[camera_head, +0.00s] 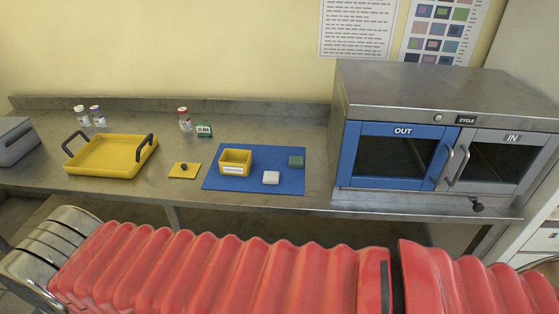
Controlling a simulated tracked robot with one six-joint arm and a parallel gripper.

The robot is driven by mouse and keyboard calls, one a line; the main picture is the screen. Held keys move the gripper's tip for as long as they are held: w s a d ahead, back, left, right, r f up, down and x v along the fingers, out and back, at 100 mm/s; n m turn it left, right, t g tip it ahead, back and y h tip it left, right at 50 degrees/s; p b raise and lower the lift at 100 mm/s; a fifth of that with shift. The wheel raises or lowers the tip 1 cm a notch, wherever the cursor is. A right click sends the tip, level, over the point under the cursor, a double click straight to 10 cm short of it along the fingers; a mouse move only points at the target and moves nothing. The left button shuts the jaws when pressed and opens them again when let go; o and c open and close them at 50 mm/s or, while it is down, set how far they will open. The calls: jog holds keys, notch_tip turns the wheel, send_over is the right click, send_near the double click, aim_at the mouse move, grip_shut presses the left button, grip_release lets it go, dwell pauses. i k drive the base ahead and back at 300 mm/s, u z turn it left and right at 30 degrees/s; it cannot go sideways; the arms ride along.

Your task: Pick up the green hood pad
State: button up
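A small green pad (296,162) lies near the right edge of a blue mat (225,184) on the steel bench. A small white block (270,178) lies on the same mat, to the left and nearer me. A yellow bin (236,162) with a white label stands on the mat's left part. A small green box with a white label (204,131) stands behind the mat. My red ribbed arm cover and a metal arm part fill the front of the view. My gripper does not show.
A yellow tray (112,158) with dark handles and a yellow square with a dark knob (184,171) lie left of the mat. Several bottles (184,119) stand at the back. A steel cabinet (440,95) with a blue OUT door stands right.

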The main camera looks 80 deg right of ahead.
aim_at(295, 162)
jog(key=i, duration=0.7)
jog(key=z, duration=2.65)
jog(key=i, duration=0.5)
jog(key=u, duration=0.05)
